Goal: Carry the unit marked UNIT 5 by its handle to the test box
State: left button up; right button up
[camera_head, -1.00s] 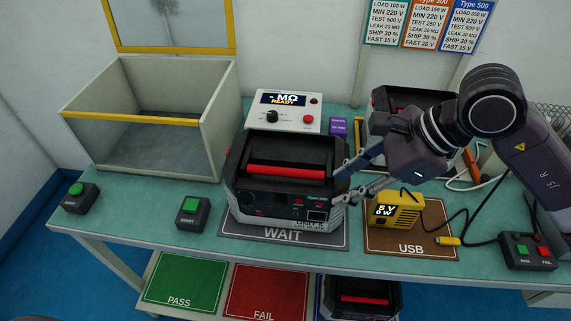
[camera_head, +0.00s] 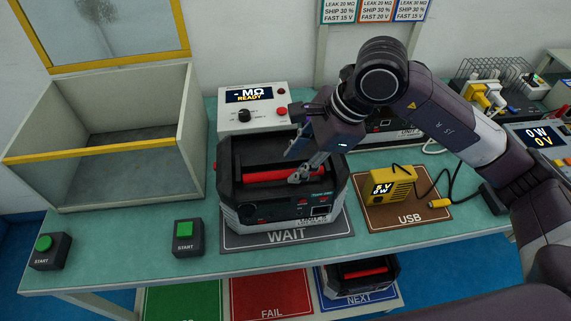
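The unit (camera_head: 285,209) stands on the WAIT mat (camera_head: 240,240); it is dark with a pale lower edge, and its front label is small and blurred but looks like UNIT 5. Its red handle (camera_head: 262,174) spans the top. My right gripper (camera_head: 291,168) is at the right part of this handle, its fingers spread, one on the far side and one on the near side. Whether they touch it I cannot tell. The test box (camera_head: 100,152), grey with a yellow front edge and raised yellow-framed lid, stands empty at the left. My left gripper is out of view.
A meter reading READY (camera_head: 252,108) stands behind the unit. START buttons (camera_head: 187,238) (camera_head: 50,251) sit at the front left. A yellow USB load (camera_head: 392,186) is on the right. Another unit (camera_head: 390,140) stands behind my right arm. A further unit (camera_head: 360,275) is on the lower shelf.

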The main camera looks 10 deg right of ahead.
aim_at(285, 172)
jog(key=x, duration=0.3)
jog(key=shift+w+a+f+p, duration=0.1)
jog(key=shift+a+p, duration=0.15)
jog(key=shift+p, duration=0.05)
jog(key=shift+a+f, duration=0.1)
jog(key=shift+f, duration=0.1)
jog(key=c, duration=0.8)
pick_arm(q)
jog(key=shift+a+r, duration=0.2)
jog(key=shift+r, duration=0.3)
pick_arm(e)
jog(key=shift+c, duration=0.3)
